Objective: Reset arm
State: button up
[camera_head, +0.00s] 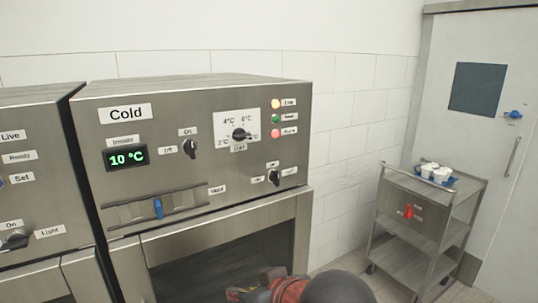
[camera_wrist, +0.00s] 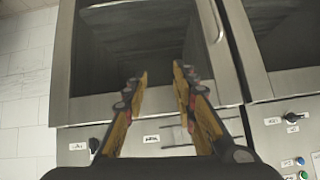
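My arm shows at the bottom edge of the head view, a dark rounded link with a red part. My gripper (camera_head: 256,283) is low in front of the Cold cabinet's opening and partly hidden by my arm. In the wrist view my gripper (camera_wrist: 160,72) has its two yellow-and-black fingers apart with nothing between them. The Cold cabinet (camera_head: 215,165) is steel, with a green display (camera_head: 126,157) reading 10 °C, knobs, a dial and a blue slider (camera_head: 158,208). The wrist view is upside down, with the cabinet's dark opening (camera_wrist: 150,40) beyond the fingers.
Another steel cabinet (camera_head: 35,190) stands close on the left. On the right is a steel cart (camera_head: 412,215) with white cups (camera_head: 434,172) on a blue tray (camera_head: 452,183). A white door (camera_head: 507,150) is behind it. Some floor shows between cabinet and cart.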

jog(key=s+d+f+m+h, duration=0.2)
jog(key=s+d+f, duration=0.1)
jog(key=d, duration=0.5)
jog(key=s+d+f+m+g+h, duration=0.1)
jog(key=s+d+f, duration=0.2)
jog(key=d, duration=0.4)
jog(key=s+d+f+m+g+h, duration=0.1)
jog(key=s+d+f+m+h, duration=0.1)
jog(key=s+d, duration=0.3)
jog(key=d+f, duration=0.1)
jog(key=d, duration=0.2)
jog(key=shift+s+d+f+m+h, duration=0.15)
jog(key=shift+d+f+m+h, duration=0.1)
jog(key=shift+d+m+h, duration=0.1)
